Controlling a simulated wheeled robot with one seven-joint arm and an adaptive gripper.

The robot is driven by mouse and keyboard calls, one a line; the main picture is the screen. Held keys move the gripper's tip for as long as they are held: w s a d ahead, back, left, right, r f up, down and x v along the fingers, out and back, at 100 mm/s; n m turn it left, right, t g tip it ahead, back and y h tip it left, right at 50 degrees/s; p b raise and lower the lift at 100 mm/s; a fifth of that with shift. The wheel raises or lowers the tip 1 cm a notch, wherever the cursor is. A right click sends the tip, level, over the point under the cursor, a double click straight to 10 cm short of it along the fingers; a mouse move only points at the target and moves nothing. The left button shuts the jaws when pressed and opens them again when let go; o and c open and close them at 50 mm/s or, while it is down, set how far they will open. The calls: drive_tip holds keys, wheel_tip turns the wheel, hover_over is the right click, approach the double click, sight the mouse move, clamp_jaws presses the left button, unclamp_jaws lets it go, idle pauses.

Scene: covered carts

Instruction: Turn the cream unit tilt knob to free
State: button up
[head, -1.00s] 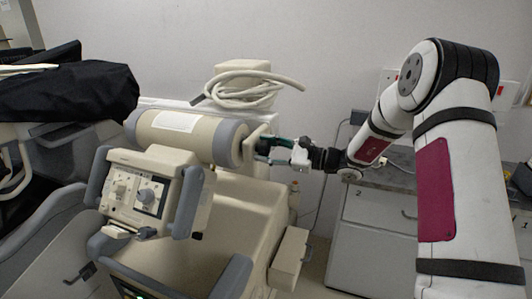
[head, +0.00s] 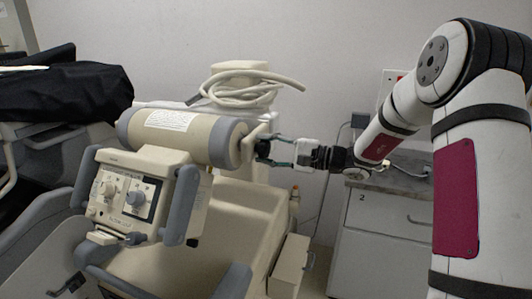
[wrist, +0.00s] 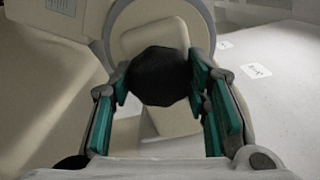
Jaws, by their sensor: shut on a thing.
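The cream unit (head: 228,205) stands in the middle of the head view, with a horizontal cream cylinder (head: 182,138) across its top. A dark tilt knob (wrist: 160,76) sits on a cream block (wrist: 155,38) at the cylinder's right end. The knob is small and partly hidden by the fingers in the head view (head: 262,148). My gripper (wrist: 160,88) reaches it from the right, also seen in the head view (head: 272,152). Its green-padded fingers are shut on the knob, one on each side. No position mark on the knob is readable.
A control panel (head: 125,197) with dials and grey handles faces the front of the unit. A coiled cable (head: 250,90) lies on top behind the cylinder. A grey cabinet (head: 385,222) stands at right; a black-covered cart (head: 65,95) stands at left.

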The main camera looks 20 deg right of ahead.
idle(0.4)
drive_tip(key=o, duration=1.2)
drive_tip(key=shift+c, duration=0.2)
drive_tip(key=v, duration=1.2)
